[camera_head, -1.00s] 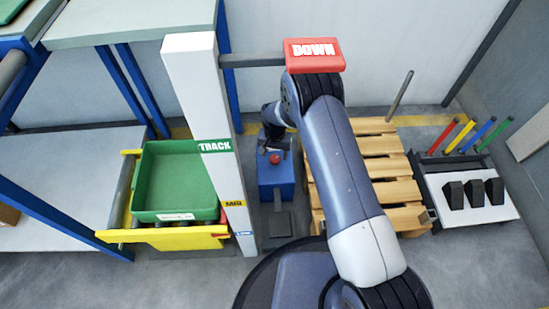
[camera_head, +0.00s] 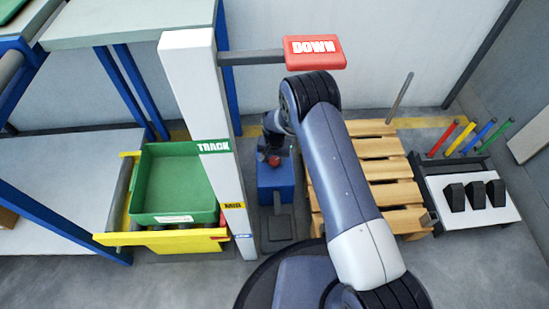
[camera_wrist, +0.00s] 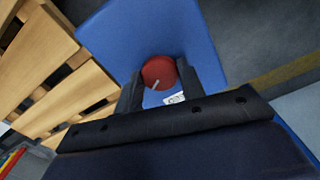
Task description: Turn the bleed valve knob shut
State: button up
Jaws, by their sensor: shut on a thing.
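The bleed valve knob (camera_wrist: 158,72) is a round red knob with a pale mark on its face, on top of a blue box (camera_wrist: 118,28). In the wrist view my gripper (camera_wrist: 160,80) has its two dark fingers on either side of the knob, shut on it. In the head view the red knob (camera_head: 274,160) shows small on the blue box (camera_head: 276,185), with my gripper (camera_head: 274,154) coming down over it from above. A small white label (camera_wrist: 175,98) lies just below the knob in the wrist view.
A white post (camera_head: 205,130) with a red DOWN sign (camera_head: 315,52) stands left of my arm. A green bin (camera_head: 172,185) in a yellow carrier (camera_head: 160,240) is beside it. A wooden pallet (camera_head: 390,170) lies to the right, with a white tray of black blocks (camera_head: 475,193) beyond.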

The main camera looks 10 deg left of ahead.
jog(key=shift+c, duration=0.8)
jog(key=shift+m, duration=0.3)
jog(key=m+b, duration=0.2)
jog(key=m, duration=0.3)
jog(key=m+b, duration=0.1)
jog(key=m, duration=0.5)
jog(key=shift+m, duration=0.4)
jog(key=m, duration=0.6)
jog(key=shift+b, duration=0.35)
jog(key=m, duration=0.5)
jog(key=shift+m, duration=0.3)
jog(key=o, duration=1)
